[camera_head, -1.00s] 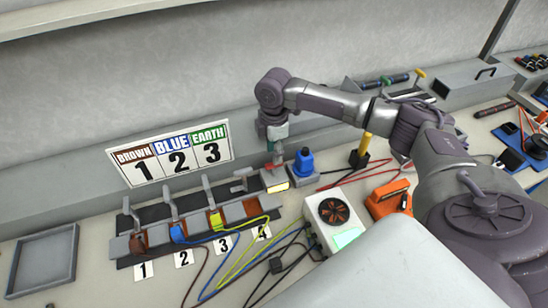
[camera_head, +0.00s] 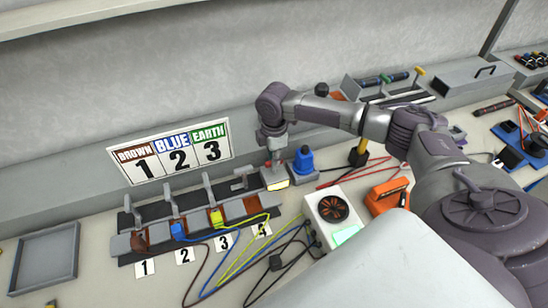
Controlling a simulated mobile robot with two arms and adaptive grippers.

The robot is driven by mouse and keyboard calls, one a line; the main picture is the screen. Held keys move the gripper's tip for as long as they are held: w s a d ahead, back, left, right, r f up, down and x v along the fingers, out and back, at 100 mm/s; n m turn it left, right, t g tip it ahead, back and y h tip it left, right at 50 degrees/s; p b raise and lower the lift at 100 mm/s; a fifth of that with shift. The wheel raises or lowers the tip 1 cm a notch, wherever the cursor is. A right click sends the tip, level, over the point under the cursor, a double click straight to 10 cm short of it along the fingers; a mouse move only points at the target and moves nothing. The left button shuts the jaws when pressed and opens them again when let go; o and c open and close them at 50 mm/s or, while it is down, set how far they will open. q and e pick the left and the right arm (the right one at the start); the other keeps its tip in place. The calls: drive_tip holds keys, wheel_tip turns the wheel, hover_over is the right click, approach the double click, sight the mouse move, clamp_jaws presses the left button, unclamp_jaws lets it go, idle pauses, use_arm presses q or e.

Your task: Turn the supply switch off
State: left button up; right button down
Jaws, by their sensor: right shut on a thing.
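The supply switch (camera_head: 277,184) is a small grey unit with a lit yellow-white panel on its front. It stands at the right end of the terminal row. My right gripper (camera_head: 276,160) reaches down from above, shut on the top part of the supply switch. The gripper hides most of that part, so the lever's position cannot be seen. My left gripper is not in view.
A blue-topped unit (camera_head: 304,161) stands close on the right. A white fan box (camera_head: 331,214) and an orange device (camera_head: 388,196) are in front. Terminal levers (camera_head: 170,198) and wires lie left. An empty grey tray (camera_head: 47,262) is at far left.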

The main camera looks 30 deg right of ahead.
drive_tip(key=shift+r+p, duration=0.1)
drive_tip(key=shift+p, duration=0.2)
drive_tip(key=n+p, duration=0.1)
drive_tip(key=n, duration=0.2)
drive_tip(key=shift+p, duration=0.3)
drive_tip(key=n+p, duration=0.1)
drive_tip(key=n, duration=0.3)
drive_tip(key=shift+n, duration=0.3)
drive_tip(key=n+p, duration=0.1)
drive_tip(key=n, duration=0.3)
drive_tip(key=shift+n, duration=0.3)
drive_tip(key=n, duration=0.5)
drive_tip(key=shift+n, duration=0.3)
drive_tip(key=c, duration=1.1)
unclamp_jaws()
